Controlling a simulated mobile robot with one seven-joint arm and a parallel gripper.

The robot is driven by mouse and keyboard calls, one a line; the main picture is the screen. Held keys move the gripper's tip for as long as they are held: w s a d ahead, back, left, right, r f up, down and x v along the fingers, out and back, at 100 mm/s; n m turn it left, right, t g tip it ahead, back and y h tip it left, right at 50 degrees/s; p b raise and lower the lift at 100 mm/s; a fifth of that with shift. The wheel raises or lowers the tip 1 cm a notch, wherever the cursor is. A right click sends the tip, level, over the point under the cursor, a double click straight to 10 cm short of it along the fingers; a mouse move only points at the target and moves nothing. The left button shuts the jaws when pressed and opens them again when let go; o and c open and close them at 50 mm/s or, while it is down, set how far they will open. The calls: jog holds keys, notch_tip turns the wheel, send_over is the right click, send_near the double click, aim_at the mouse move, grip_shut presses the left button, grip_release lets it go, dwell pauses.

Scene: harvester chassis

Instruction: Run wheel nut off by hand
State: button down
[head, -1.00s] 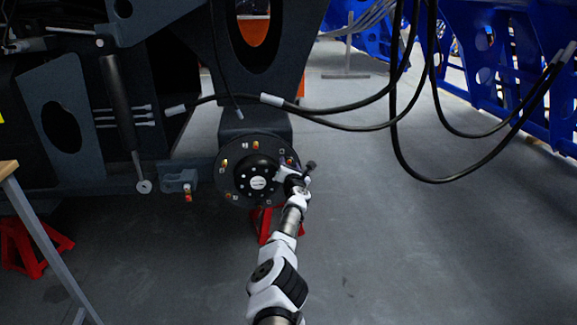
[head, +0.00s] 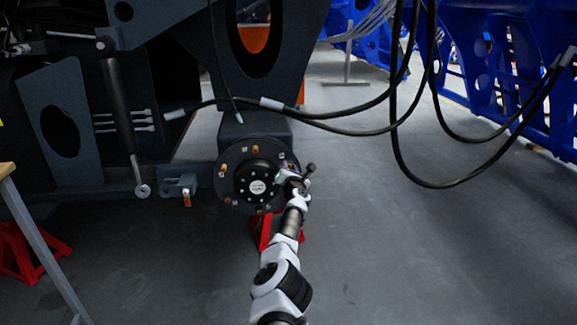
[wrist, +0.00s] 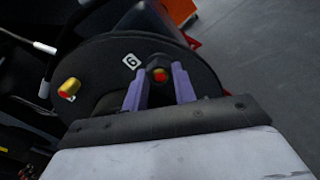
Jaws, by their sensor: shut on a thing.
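The wheel hub (head: 229,187) is a dark round flange with brass-coloured nuts on studs around its rim. In the wrist view, my gripper (wrist: 160,76) has its two purple fingers on either side of a wheel nut (wrist: 160,73) with a red centre, beside the label 6 (wrist: 130,61). The gripper is shut on this nut, which is partly hidden between the fingers. In the head view, my gripper (head: 285,177) is at the right side of the hub and covers the nut. Another brass nut (wrist: 69,88) shows at the left in the wrist view.
A red stand (head: 266,231) is below the hub. Black hoses (head: 395,130) hang to the right. A table edge (head: 6,170) and another red stand (head: 25,250) are at the left. The floor right of my arm is clear.

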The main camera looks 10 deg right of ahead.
jog(key=shift+f, duration=0.1)
jog(key=n+b, duration=0.4)
jog(key=n, duration=0.5)
jog(key=n+b, duration=0.3)
jog(key=n, duration=0.6)
jog(key=shift+s+f+b, duration=0.1)
jog(key=shift+s+b, duration=0.1)
jog(key=shift+b, duration=0.15)
jog(key=c, duration=1.1)
grip_release()
jog(key=shift+c, duration=0.9)
jog(key=shift+r, duration=0.2)
